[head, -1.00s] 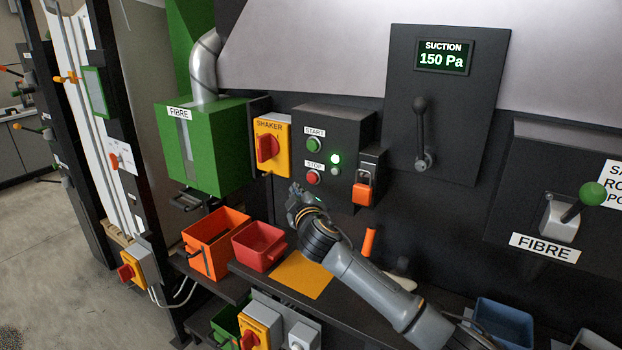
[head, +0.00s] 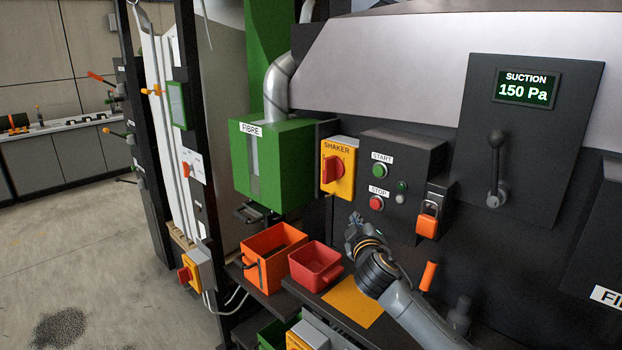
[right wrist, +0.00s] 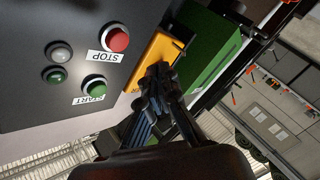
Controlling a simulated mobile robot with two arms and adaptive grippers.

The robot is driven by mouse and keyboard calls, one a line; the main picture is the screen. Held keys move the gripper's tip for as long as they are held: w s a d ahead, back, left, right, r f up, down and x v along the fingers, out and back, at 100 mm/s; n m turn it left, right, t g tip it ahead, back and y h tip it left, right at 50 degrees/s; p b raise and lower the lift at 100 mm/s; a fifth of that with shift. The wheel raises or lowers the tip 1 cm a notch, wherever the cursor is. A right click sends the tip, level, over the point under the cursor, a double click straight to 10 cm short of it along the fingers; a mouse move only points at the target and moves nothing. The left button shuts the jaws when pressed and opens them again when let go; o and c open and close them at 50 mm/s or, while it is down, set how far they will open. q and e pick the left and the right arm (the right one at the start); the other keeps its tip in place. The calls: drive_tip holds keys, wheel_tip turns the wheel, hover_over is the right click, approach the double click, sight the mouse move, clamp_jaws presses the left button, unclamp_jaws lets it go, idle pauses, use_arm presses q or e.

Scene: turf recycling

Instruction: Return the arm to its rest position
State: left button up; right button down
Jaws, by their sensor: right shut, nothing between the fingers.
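My right gripper (head: 356,220) is shut and empty in the head view. It is in front of the dark START/STOP control box (head: 405,150), just below and left of the red STOP button (head: 376,203). The green START button (head: 379,171) is above STOP. In the right wrist view the gripper (right wrist: 155,75) shows its closed fingers against the yellow shaker switch box (right wrist: 155,58). The STOP button (right wrist: 117,39) and START button (right wrist: 95,88) are to its left. I cannot tell whether the fingers touch anything. My left gripper is not in view.
An orange bin (head: 262,265) and a red bin (head: 316,278) stand on the shelf below the gripper, beside a yellow mat (head: 353,303). The green FIBRE box (head: 290,165) is at the left. An orange padlock (head: 427,221) hangs at the right. Open floor (head: 90,250) lies left.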

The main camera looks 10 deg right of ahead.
drive_tip(key=s+a+f+m+g+y, duration=0.1)
drive_tip(key=s+a+f+m+g, duration=0.15)
drive_tip(key=s+f, duration=0.85)
drive_tip(key=s+a+f+m+g, duration=0.1)
drive_tip(key=s+f+g, duration=0.3)
drive_tip(key=s+f, duration=0.65)
drive_tip(key=s+d+f+m+g+y, duration=0.1)
drive_tip(key=s+f+g, duration=0.25)
drive_tip(key=s, duration=1.05)
drive_tip(key=s+d+f+m+g, duration=0.2)
drive_tip(key=s+g, duration=0.2)
drive_tip(key=s, duration=1.1)
wheel_tip(320, 180, down, 28)
drive_tip(key=s+f+b, duration=0.1)
drive_tip(key=b, duration=0.1)
drive_tip(key=s+d+f+g+b, duration=0.1)
drive_tip(key=s+d+f+g, duration=0.1)
drive_tip(key=s+f, duration=1.4)
drive_tip(key=shift+s+d, duration=0.2)
drive_tip(key=shift+f+n, duration=0.1)
drive_tip(key=shift+n, duration=0.15)
